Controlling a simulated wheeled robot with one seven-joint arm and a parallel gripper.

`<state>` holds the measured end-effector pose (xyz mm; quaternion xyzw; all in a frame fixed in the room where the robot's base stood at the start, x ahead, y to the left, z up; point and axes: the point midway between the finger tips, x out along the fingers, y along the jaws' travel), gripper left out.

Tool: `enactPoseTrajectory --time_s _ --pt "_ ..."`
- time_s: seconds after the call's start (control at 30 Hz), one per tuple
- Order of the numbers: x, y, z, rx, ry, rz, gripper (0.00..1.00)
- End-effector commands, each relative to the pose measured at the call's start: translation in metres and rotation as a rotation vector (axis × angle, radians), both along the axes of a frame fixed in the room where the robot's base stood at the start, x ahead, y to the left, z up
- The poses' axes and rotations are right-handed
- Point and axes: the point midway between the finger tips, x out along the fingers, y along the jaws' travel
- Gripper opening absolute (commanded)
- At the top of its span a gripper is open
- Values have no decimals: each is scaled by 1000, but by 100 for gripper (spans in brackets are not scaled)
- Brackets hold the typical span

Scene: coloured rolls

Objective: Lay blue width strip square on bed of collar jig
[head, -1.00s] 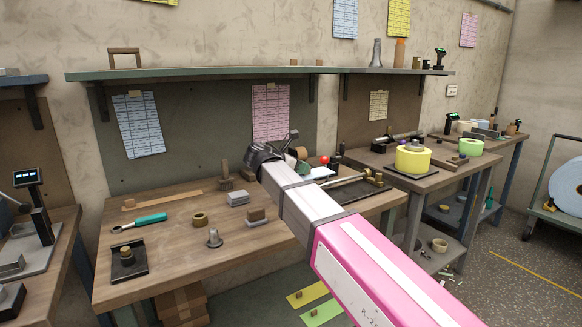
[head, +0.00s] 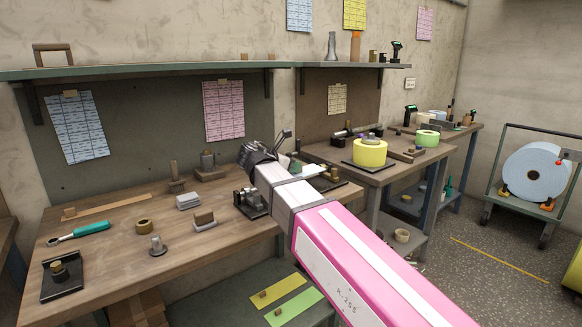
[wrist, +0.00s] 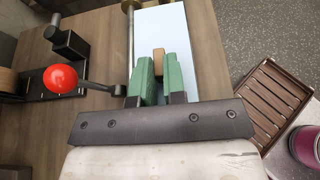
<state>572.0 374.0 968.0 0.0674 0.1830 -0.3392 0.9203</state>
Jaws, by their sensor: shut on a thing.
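In the wrist view the green fingers of my gripper (wrist: 159,66) are shut on a small tan block (wrist: 159,57). The block is over the pale blue width strip (wrist: 204,60), which runs away from the gripper; its near end is hidden by the fingers and mount. I cannot tell whether the strip touches the bed.
A red ball-ended lever (wrist: 61,78) stands left of the rod. A brown slotted tray (wrist: 272,98) lies to the right. A yellow roll (head: 370,154) stands on the further bench. Yellow (head: 278,293) and green strips (head: 295,308) lie low under the bench (head: 120,208).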

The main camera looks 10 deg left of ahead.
Motion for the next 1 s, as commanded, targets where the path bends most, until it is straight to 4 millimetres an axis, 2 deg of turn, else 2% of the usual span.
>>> enactPoseTrajectory --time_s 0.37,1.0 --pt "0 0 -8 0 0 0 0" --pt "0 0 -55 0 0 0 0"
